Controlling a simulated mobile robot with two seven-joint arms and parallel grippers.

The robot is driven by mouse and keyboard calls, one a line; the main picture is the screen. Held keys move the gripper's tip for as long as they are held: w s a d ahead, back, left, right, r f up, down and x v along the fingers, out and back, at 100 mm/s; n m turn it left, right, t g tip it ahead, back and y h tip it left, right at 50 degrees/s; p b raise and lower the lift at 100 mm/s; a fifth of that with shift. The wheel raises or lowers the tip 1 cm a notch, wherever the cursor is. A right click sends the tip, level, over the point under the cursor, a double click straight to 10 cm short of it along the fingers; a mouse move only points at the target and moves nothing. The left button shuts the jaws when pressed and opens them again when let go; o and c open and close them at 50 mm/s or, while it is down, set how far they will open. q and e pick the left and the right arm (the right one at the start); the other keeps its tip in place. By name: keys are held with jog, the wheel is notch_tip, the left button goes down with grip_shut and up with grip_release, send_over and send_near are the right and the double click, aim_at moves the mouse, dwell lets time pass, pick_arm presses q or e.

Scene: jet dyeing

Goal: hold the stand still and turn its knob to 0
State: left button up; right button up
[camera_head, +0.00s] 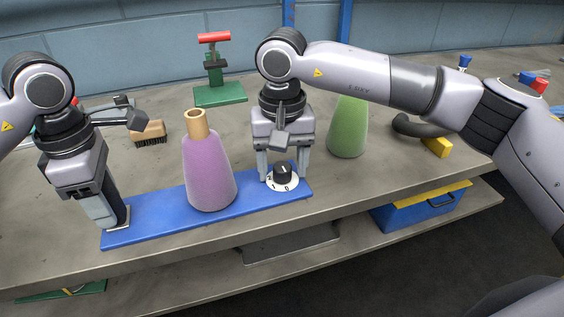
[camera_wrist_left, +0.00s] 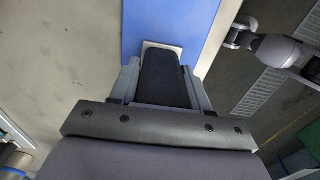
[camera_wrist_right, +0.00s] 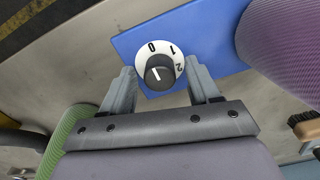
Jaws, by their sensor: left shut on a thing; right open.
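The stand is a long blue board (camera_head: 245,206) on the table's front edge, bearing a pink cone (camera_head: 208,170). At its right end a black knob (camera_head: 283,173) sits on a white dial marked 0, 1 and 2. The knob (camera_wrist_right: 159,72) carries a white line; its exact setting is hard to read. My right gripper (camera_head: 283,168) is open above the dial, one finger on each side of the knob with gaps. My left gripper (camera_head: 116,214) is shut on the stand's dark upright post (camera_wrist_left: 163,80), on a white plate at the left end. Its fingers flank the post.
A green cone (camera_head: 349,128) stands behind the right arm. A green stand with a red handle (camera_head: 219,95) and a wooden brush (camera_head: 150,131) are farther back. A blue and yellow box (camera_head: 420,208) sits on the lower shelf. The table front right of the stand is clear.

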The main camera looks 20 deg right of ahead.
aim_at(282, 166)
notch_tip(282, 166, up, 12)
dwell(0.5)
